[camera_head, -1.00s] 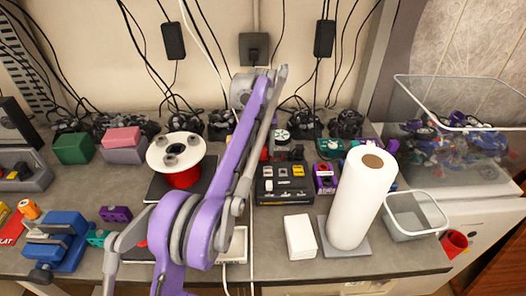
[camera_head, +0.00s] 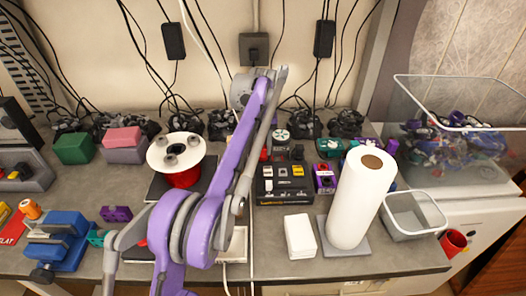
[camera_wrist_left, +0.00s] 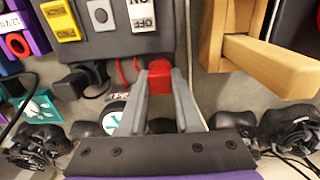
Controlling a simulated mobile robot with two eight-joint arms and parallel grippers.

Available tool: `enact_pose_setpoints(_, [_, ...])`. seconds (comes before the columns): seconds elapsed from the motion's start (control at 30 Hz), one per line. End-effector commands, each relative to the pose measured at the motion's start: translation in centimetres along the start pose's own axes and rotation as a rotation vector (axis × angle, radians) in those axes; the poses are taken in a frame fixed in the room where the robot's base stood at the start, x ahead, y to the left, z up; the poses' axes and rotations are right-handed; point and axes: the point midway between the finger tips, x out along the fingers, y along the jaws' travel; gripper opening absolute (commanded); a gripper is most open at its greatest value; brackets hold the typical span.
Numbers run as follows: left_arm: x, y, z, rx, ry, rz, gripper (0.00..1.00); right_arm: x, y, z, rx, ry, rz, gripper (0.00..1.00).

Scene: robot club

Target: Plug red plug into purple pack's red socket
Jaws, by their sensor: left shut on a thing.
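My left gripper (camera_wrist_left: 160,100) is shut on the red plug (camera_wrist_left: 160,72), a small red block between the fingertips, close to the grey bench top. In the head view, my purple left arm hides most of this gripper, and a bit of red (camera_head: 264,155) shows just right of the arm. The purple pack (camera_head: 325,178) stands on the bench, right of a black switch box. In the left wrist view its purple side (camera_wrist_left: 35,38) is at the upper left corner, with the round red socket (camera_wrist_left: 17,44) facing the camera. Plug and socket are well apart. My right gripper is not in view.
The black switch box (camera_head: 284,190), with yellow and grey switches, stands between plug and pack. A paper towel roll (camera_head: 358,200) stands just right of the pack. A wooden piece (camera_wrist_left: 268,65) is right of the plug in the wrist view. Dark cable bundles line the wall.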

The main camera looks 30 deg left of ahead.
Motion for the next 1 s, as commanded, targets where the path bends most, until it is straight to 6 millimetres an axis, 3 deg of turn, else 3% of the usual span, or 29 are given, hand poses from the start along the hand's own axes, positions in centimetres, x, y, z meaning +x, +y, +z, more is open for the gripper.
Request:
enact_pose_setpoints(0.1, [0.0, -0.01, 0.0, 0.0, 0.0, 0.0, 0.0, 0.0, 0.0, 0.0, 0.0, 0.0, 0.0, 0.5])
enact_pose_setpoints(0.13, [-0.01, -0.01, 0.0, 0.0, 0.0, 0.0, 0.29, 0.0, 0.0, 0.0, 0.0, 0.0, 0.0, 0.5])
enact_pose_setpoints(0.3, [-0.01, -0.01, 0.0, 0.0, 0.0, 0.0, 0.0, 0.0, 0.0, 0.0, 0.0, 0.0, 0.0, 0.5])
enact_pose_setpoints(1.0, [-0.93, -0.01, 0.01, 0.0, 0.0, 0.0, 0.0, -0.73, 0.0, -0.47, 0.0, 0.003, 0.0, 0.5])
